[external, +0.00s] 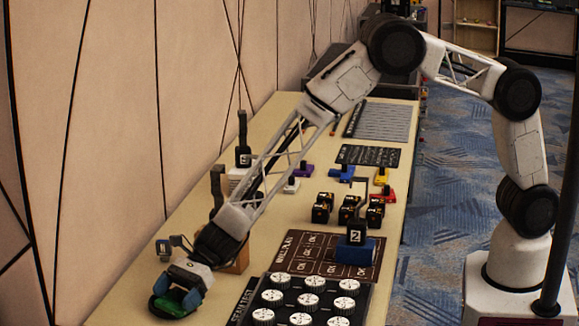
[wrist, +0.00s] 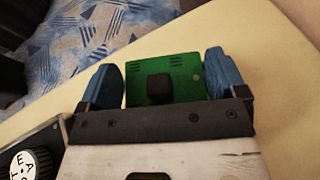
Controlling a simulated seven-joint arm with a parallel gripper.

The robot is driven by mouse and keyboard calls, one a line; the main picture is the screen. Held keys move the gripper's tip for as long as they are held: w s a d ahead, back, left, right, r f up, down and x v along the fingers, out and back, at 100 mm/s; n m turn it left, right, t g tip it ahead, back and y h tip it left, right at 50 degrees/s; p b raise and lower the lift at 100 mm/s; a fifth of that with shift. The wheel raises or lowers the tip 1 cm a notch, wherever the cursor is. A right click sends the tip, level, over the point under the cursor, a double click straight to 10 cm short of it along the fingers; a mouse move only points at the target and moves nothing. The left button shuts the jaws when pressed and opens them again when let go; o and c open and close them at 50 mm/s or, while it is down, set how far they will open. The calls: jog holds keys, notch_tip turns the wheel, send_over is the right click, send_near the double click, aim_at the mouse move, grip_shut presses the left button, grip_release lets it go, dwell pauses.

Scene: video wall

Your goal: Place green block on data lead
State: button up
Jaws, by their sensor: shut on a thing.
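The green block (wrist: 190,82) is a flat green piece with a black knob, seen in the wrist view between the two blue fingers. My gripper (wrist: 162,76) is shut on it. In the external view my gripper (external: 178,299) points down at the near left end of the table, with the green block (external: 172,308) at its fingertips. I cannot tell whether the block touches the table. I cannot make out a data lead for certain in either view.
A black tray with white knobs (external: 308,300) stands right of my gripper. Behind it are a brown printed board (external: 310,256), a blue block marked 2 (external: 354,251) and several small black-and-yellow cubes (external: 348,210). A wooden block (external: 240,262) is beside my wrist. Bare table (external: 125,285) lies left.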

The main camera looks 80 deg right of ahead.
aim_at(179, 289)
jog(key=shift+f, duration=0.15)
jog(key=o, duration=0.7)
jog(key=shift+c, duration=0.2)
jog(key=shift+v, duration=0.95)
jog(key=v, duration=0.3)
jog(key=shift+d+r, duration=0.15)
jog(key=shift+r, duration=0.05)
notch_tip(179, 289, up, 5)
jog(key=shift+r, duration=0.95)
